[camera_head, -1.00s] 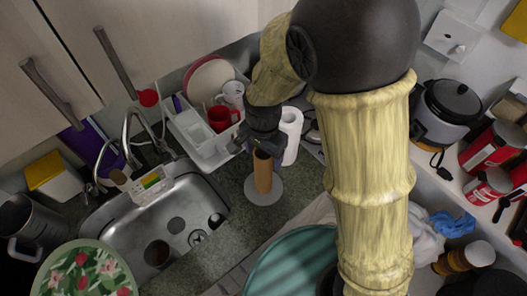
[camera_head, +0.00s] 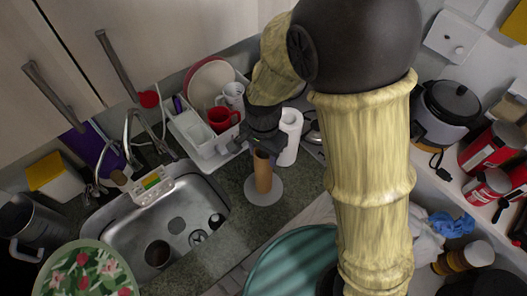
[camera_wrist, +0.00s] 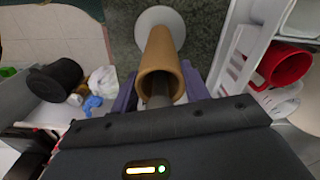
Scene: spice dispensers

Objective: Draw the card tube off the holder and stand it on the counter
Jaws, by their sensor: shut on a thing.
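The brown card tube (camera_head: 263,174) stands upright on the holder (camera_head: 276,193), whose pale round base rests on the counter (camera_head: 240,215). In the wrist view the tube (camera_wrist: 161,52) points away from me with its open end nearest. The holder's base (camera_wrist: 160,15) shows beyond it, and a dark post is visible inside the tube's mouth. My gripper (camera_head: 262,152) is at the top of the tube. Its purple fingers (camera_wrist: 160,92) lie on either side of the tube, shut on it. The tube's lower end appears to be at the base.
A white roll (camera_head: 289,140) stands close behind the tube. A white dish rack (camera_head: 196,140) with a red mug (camera_head: 219,118) is behind to the left. The sink (camera_head: 183,215) opens to the left. A teal round object (camera_head: 295,262) lies in front. Bare counter surrounds the holder's base.

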